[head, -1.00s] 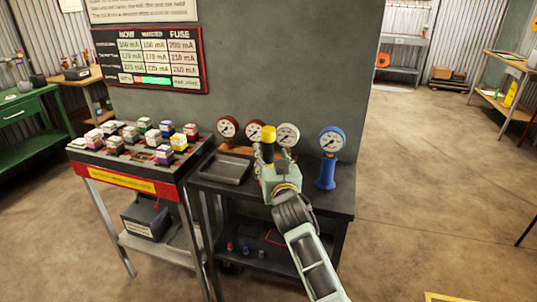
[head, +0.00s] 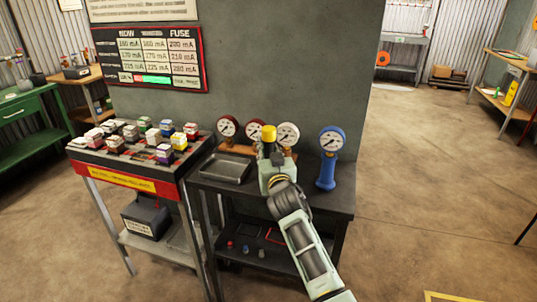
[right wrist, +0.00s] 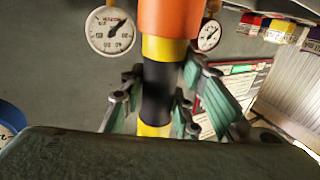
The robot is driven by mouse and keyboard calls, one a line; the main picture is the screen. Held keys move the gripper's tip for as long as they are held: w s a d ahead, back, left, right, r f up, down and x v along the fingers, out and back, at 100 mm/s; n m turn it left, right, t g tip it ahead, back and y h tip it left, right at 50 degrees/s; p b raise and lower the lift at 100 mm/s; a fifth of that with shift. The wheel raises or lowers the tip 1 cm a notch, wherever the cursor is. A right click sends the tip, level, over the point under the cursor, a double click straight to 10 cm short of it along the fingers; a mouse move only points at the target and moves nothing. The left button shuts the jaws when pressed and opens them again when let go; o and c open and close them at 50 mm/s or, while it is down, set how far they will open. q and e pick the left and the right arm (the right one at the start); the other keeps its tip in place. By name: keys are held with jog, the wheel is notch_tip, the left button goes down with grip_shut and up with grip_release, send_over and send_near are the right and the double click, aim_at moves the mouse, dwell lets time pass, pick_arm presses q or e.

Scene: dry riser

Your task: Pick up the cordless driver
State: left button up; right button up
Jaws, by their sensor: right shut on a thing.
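My right gripper (right wrist: 155,95) is shut on an upright banded tool, which I take to be the cordless driver (right wrist: 158,92). In the right wrist view it has an orange upper part, yellow bands and a black grip between the green fingers. In the head view my right gripper (head: 270,160) is over the dark bench, and the yellow top of the tool (head: 268,134) stands above it. The arm hides the tool's lower part, so I cannot tell whether it touches the bench. My left gripper is not in view.
Several round gauges (head: 228,128) stand behind the gripper on the bench (head: 335,204). A blue gauge (head: 328,160) stands to the right and a grey tray (head: 226,168) lies to the left. A stand with coloured blocks (head: 125,176) adjoins on the left. A grey wall rises behind.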

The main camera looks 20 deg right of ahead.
grip_shut()
jog(key=shift+r, duration=0.15)
